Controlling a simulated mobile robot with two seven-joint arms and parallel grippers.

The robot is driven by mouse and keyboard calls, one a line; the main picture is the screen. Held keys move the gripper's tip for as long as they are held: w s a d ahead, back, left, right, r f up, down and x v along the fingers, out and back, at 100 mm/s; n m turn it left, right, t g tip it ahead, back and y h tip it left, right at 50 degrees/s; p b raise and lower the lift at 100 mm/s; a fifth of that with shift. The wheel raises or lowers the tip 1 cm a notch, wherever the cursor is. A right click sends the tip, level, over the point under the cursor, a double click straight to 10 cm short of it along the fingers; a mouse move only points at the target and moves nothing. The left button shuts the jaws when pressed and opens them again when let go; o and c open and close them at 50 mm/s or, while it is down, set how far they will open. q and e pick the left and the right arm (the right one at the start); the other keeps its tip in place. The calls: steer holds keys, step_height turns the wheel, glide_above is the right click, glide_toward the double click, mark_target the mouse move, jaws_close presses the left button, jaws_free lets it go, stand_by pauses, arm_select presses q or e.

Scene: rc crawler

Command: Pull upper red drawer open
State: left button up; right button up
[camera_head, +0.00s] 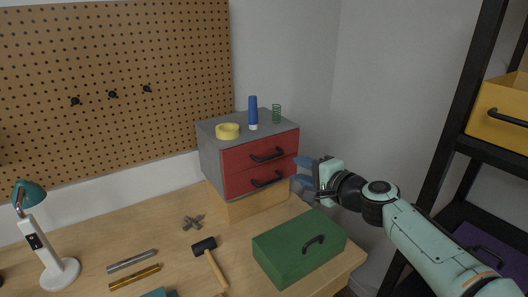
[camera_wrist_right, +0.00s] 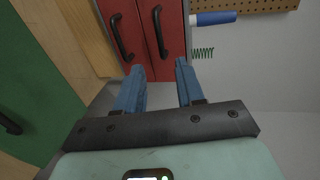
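The grey cabinet (camera_head: 209,158) on the workbench has two red drawers, both closed. The upper red drawer (camera_head: 236,158) has a black bar handle (camera_head: 267,155); the lower red drawer (camera_head: 236,183) is just under it. In the right wrist view the picture is turned, and the upper drawer (camera_wrist_right: 174,42) is the right-hand panel. My right gripper (camera_head: 305,170) is to the right of the cabinet front, with blue fingers open and empty (camera_wrist_right: 160,78). The upper handle (camera_wrist_right: 160,32) appears beyond and between the fingertips, apart from them. My left gripper is out of view.
A green toolbox (camera_head: 285,251) stands on the bench below my right arm. A yellow tape roll (camera_head: 228,131), blue marker (camera_head: 253,112) and green spring (camera_head: 276,114) are on the cabinet. A hammer (camera_head: 214,265) lies left. A black shelf rack (camera_head: 458,110) stands right.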

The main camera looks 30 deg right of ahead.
mark_target(272, 157)
steer(key=p+x, duration=0.3)
steer(key=x, duration=0.9)
steer(key=shift+w+a+f, duration=0.1)
steer(key=shift+w+f, duration=0.05)
steer(key=shift+w, duration=0.25)
jaws_close()
